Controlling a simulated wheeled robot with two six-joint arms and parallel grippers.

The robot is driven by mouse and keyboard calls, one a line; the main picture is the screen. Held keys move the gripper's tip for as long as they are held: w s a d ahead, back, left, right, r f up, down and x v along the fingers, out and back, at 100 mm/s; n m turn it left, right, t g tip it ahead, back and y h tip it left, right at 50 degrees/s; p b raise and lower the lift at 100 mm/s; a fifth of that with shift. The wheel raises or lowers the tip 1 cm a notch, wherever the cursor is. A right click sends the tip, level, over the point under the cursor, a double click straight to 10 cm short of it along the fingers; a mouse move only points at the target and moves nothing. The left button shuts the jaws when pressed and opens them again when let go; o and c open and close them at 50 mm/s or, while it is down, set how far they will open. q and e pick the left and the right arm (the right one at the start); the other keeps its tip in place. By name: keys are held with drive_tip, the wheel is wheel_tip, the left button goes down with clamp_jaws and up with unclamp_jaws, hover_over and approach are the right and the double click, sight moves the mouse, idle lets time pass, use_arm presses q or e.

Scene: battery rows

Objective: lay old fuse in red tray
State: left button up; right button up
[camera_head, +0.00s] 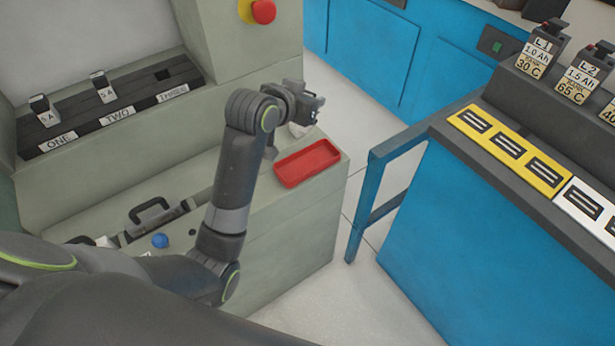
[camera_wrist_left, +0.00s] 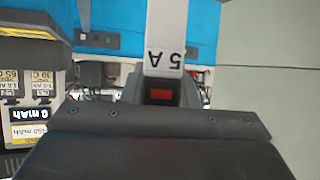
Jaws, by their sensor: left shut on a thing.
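My left gripper (camera_head: 308,103) is raised above and behind the red tray (camera_head: 307,163), near the end of the grey-green bench. In the left wrist view it is shut on a grey fuse (camera_wrist_left: 166,55) marked "5 A", which reads upside down. In the head view I cannot make out the held fuse clearly. The red tray lies flat on the ledge and looks empty. Two similar "5 A" fuses stand in the dark rack, one at ONE (camera_head: 43,109) and one at TWO (camera_head: 104,87). No fuse stands at THREE (camera_head: 172,92). My right gripper is out of view.
A black handle (camera_head: 151,210) and a blue knob (camera_head: 160,241) are on the ledge to the left. A red stop button (camera_head: 263,11) is on the cabinet. A blue battery bench (camera_head: 480,240) stands right, across a gap.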

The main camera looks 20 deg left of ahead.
use_arm(q)
drive_tip(key=shift+w+d+f+b, duration=0.15)
drive_tip(key=shift+f+b, duration=0.55)
drive_tip(key=shift+f, duration=2.8)
drive_tip(key=shift+w+a+f+b, duration=0.15)
drive_tip(key=shift+f+b, duration=0.55)
drive_tip(key=shift+f, duration=2.8)
drive_tip(key=shift+d+f, duration=0.1)
drive_tip(key=shift+f, duration=0.05)
drive_tip(key=o, duration=1)
